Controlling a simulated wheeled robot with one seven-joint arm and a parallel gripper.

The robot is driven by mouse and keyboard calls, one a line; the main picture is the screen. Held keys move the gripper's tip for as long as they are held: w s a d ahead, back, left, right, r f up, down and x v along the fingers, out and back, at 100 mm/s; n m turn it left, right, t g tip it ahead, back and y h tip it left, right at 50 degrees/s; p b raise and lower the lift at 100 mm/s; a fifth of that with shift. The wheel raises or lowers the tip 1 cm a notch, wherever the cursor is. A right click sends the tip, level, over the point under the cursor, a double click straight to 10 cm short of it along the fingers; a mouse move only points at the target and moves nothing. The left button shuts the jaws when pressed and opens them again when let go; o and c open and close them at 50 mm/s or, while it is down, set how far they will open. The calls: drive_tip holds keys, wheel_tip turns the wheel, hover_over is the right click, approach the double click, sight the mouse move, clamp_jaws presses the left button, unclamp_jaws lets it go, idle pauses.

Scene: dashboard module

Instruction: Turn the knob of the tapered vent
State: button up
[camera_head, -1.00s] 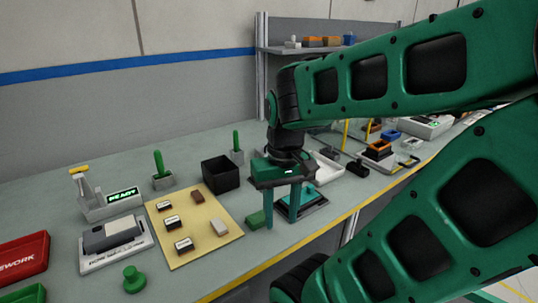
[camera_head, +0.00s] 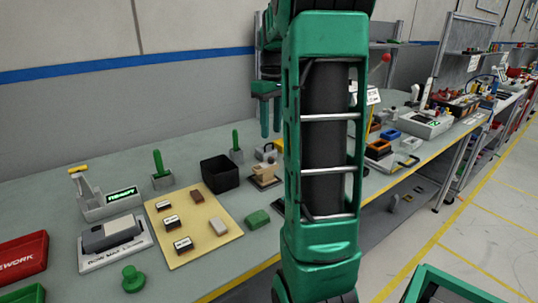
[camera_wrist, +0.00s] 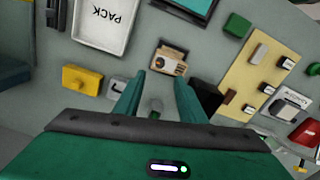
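My gripper (camera_head: 270,134) hangs high over the bench, partly hidden behind my arm in the head view. Its two fingers stand apart with nothing between them; they also show in the wrist view (camera_wrist: 157,90). A small tan block-like part (camera_head: 265,174) stands on the bench right of the black bin, below my gripper. In the wrist view this tan part (camera_wrist: 170,61) lies beyond the fingertips and shows a small pale round feature. I cannot tell for certain whether it is the tapered vent with its knob. Nothing touches my gripper.
A black open bin (camera_head: 221,174) and a grey block with a green peg (camera_head: 237,152) stand near the tan part. A yellow board (camera_head: 190,245) with several small blocks lies to the left. A green block (camera_head: 257,218) lies near the front. A white PACK tray (camera_wrist: 103,24) shows in the wrist view.

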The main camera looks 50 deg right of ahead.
sight(271, 158)
wheel_tip(271, 158, down, 10)
idle(0.5)
clamp_jaws()
drive_tip(key=shift+s+d, duration=0.1)
drive_tip(key=shift+d, duration=0.05)
